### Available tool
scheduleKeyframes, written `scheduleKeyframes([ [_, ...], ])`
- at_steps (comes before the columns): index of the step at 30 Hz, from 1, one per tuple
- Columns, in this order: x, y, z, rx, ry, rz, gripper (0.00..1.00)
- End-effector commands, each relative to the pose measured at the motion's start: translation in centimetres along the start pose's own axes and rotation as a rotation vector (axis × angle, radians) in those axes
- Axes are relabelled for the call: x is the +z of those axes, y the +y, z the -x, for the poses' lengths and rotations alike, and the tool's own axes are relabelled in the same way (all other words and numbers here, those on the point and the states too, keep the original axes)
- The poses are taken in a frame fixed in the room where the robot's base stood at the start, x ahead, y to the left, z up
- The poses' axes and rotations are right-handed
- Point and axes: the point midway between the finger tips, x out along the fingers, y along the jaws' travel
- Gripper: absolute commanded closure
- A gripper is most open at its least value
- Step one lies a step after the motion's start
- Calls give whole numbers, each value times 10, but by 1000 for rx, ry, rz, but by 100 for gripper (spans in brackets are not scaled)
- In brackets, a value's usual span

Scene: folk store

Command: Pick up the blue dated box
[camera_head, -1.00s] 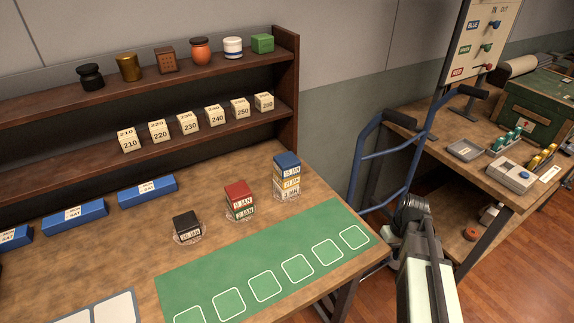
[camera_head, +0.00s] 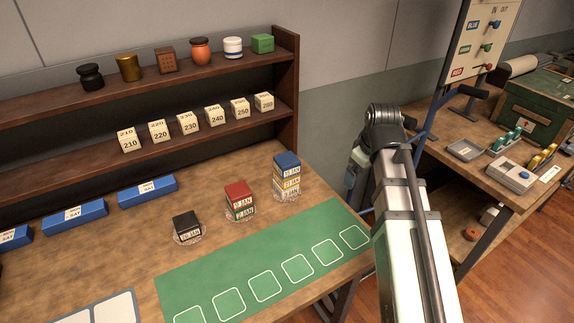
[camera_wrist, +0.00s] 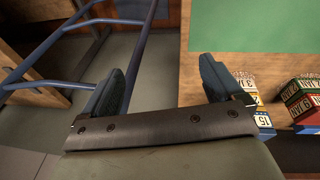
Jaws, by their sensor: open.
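The blue dated box (camera_head: 287,161), with a white JAN label, sits on top of a stack at the right of the wooden table. A yellow dated box (camera_head: 287,182) and a white dated box (camera_head: 287,193) are under it. In the wrist view the blue box (camera_wrist: 264,120) shows at the right, partly hidden by a finger. My gripper (camera_wrist: 163,84) is open and empty, with the stack beside its right finger.
A red box (camera_head: 238,190) on a green one and a black box (camera_head: 186,222) stand left of the stack. A green mat (camera_head: 220,275) lies in front. The shelf (camera_head: 285,90) is behind. A blue hand truck (camera_wrist: 75,30) stands beside the table.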

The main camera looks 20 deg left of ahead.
Motion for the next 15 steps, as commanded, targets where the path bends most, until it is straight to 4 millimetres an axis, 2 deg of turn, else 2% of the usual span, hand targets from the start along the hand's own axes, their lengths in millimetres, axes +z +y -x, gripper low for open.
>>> scheduleKeyframes([
  [1, -22, -11, 18, 4, 27, 1, 6],
  [6, -79, -57, 65, -20, 105, -58, 6],
  [10, -109, -90, 93, -51, 146, -106, 6],
  [15, -130, -117, 115, -80, 176, -148, 6],
])
